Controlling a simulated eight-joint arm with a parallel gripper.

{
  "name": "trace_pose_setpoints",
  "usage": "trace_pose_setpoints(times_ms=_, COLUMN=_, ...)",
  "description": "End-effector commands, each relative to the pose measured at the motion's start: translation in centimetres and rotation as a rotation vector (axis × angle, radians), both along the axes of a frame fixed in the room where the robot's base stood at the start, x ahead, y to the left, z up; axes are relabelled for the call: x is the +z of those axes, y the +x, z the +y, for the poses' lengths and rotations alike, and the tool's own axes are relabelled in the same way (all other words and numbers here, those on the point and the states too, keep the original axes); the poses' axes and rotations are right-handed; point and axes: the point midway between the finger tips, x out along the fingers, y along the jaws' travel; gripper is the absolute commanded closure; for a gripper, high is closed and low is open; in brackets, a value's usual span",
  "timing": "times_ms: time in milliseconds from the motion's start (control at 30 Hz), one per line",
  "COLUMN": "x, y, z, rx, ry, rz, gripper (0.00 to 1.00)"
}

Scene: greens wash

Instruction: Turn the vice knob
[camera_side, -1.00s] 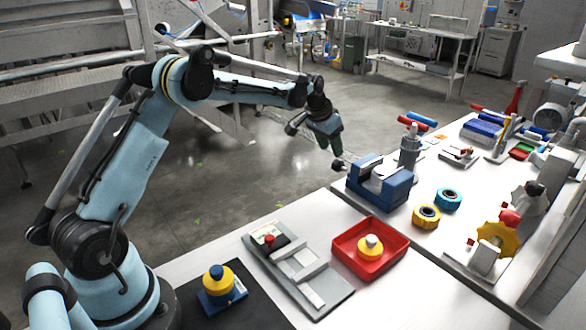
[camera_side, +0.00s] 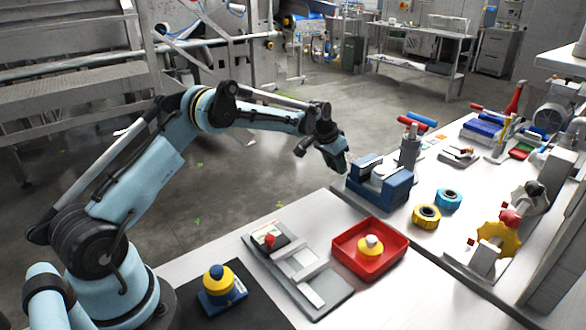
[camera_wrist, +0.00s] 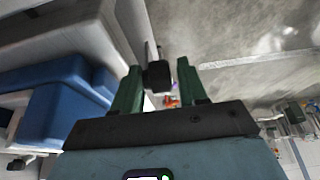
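The blue vice (camera_side: 385,188) with grey jaws stands near the table's left edge in the side view. Its blue body also fills the left of the wrist view (camera_wrist: 62,82). My gripper (camera_side: 341,166) is just left of the vice, pointing down. In the wrist view my gripper (camera_wrist: 158,68) has its two green fingers apart. A dark vice knob (camera_wrist: 157,76) on a grey rod shows between them, nearer the left finger. I cannot tell whether the fingers touch it. In the side view the gripper hides the knob.
A grey cylindrical post (camera_side: 409,150) stands behind the vice. Yellow (camera_side: 426,216) and blue (camera_side: 448,198) rings lie to its right. A red tray (camera_side: 343,252) and a grey plate fixture (camera_side: 318,283) are in front. Open floor lies left of the vice.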

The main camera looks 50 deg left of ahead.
Motion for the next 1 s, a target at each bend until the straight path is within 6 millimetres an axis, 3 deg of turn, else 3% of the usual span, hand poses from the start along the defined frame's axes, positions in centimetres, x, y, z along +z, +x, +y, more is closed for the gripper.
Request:
trace_pose_setpoints(times_ms=33, x=0.01, y=0.0, z=0.0, rx=0.0, ry=0.0, rz=0.0, gripper=0.66)
trace_pose_setpoints(times_ms=267, x=0.03, y=-0.01, z=0.0, rx=0.0, ry=0.0, rz=0.0, gripper=1.0)
trace_pose_setpoints(times_ms=1000, x=0.17, y=0.26, z=-0.01, rx=0.0, ry=0.001, rz=0.13, gripper=1.0)
